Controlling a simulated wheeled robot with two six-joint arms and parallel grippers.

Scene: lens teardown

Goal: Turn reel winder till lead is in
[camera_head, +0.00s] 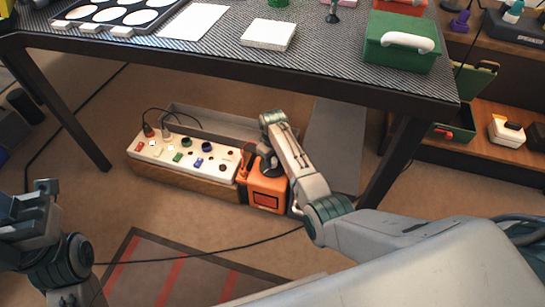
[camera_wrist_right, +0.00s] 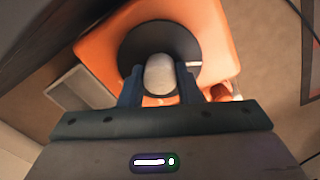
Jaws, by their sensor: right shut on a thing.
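The orange reel box (camera_head: 266,195) stands on the floor under the table, at the right end of a white socket strip. My right gripper (camera_head: 268,166) reaches down to it. In the right wrist view the gripper (camera_wrist_right: 158,88) is shut on a pale grey rounded knob (camera_wrist_right: 159,72), one dark finger on each side. The knob sits over a black disc (camera_wrist_right: 137,42) on the orange housing (camera_wrist_right: 98,52). A thin black lead (camera_head: 200,258) lies across the floor. My left gripper (camera_head: 38,195) is at the left edge, away from the reel; its fingers are unclear.
The white socket strip (camera_head: 175,151) has cables plugged in at its left. A grey tray (camera_head: 215,122) lies behind it. The table top (camera_head: 330,62) is overhead, with a table leg (camera_head: 395,160) to the right. A striped mat (camera_head: 165,275) lies in front on open floor.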

